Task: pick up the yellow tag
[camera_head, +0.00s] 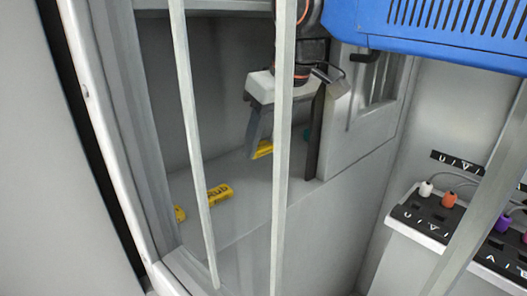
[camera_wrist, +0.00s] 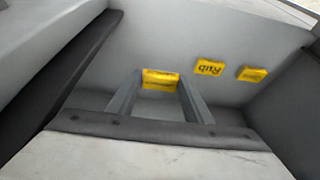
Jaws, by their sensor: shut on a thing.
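Several yellow tags with dark lettering are in the grey recess. One yellow tag (camera_wrist: 160,79) lies between the two fingertips of my gripper (camera_wrist: 158,88) in the wrist view, which is shut on it across its width. In the head view my gripper (camera_head: 283,150) reaches down into the recess, and part of this tag (camera_head: 262,149) shows beside a finger. A pale upright bar hides part of the gripper. I cannot tell whether the held tag is clear of the surface.
Two more yellow tags lie on the recess floor (camera_wrist: 209,68) (camera_wrist: 253,74). Pale upright bars (camera_head: 284,200) cross in front of the recess. A blue vented box (camera_head: 450,30) is at the upper right. Black panels with coloured plugs (camera_head: 428,214) stand at the right.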

